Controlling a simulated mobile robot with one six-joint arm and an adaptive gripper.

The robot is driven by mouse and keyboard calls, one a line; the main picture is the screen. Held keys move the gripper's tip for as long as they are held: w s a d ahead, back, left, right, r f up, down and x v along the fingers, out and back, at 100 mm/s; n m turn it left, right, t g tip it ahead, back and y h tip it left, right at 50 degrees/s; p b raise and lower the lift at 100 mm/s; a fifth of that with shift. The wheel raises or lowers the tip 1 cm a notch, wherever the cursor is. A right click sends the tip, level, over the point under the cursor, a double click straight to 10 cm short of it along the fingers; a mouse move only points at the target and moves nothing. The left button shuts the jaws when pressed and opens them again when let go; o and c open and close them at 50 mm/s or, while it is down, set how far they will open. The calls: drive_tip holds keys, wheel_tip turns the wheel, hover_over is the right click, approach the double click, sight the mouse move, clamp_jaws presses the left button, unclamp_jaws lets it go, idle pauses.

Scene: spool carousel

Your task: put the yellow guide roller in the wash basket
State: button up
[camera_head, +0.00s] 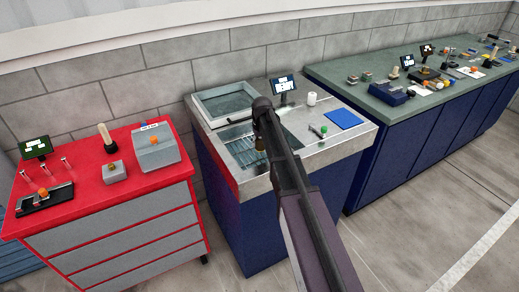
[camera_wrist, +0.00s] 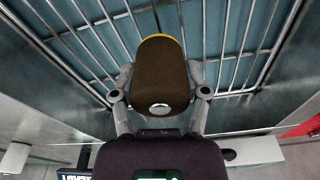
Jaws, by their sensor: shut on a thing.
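My gripper (camera_wrist: 160,84) is shut on the yellow guide roller (camera_wrist: 161,75), with a finger on each side of it. The roller's near side looks dark brown in shadow, and a yellow edge shows at its far end. The wash basket is a wire grid (camera_wrist: 95,28) behind the roller in the wrist view. In the head view the wire basket (camera_head: 243,153) is set in the metal counter, and my gripper (camera_head: 261,141) is over its right part. My arm hides part of the basket. The gap between roller and wires cannot be judged exactly.
The metal counter also holds a grey basin (camera_head: 225,103), a small display (camera_head: 284,84), a white cylinder (camera_head: 311,98), a green-ended tool (camera_head: 320,131) and a blue pad (camera_head: 343,118). A red cabinet (camera_head: 95,190) stands left; a long cluttered bench (camera_head: 400,110) stands right.

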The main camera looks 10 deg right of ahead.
drive_tip(key=shift+f+b, duration=0.6)
drive_tip(key=shift+f, duration=0.3)
drive_tip(key=shift+f, duration=0.15)
drive_tip(key=o, duration=1.3)
drive_tip(key=shift+r, duration=0.25)
drive_tip(key=r+p, duration=0.4)
drive_tip(key=s+r+p, duration=0.1)
drive_tip(key=r+p, duration=0.6)
drive_tip(key=p, duration=0.1)
drive_tip(key=shift+s+r, duration=0.25)
drive_tip(key=shift+r, duration=0.15)
drive_tip(key=shift+m+g, duration=0.7)
drive_tip(key=s, duration=2.8)
drive_tip(key=shift+s, duration=0.35)
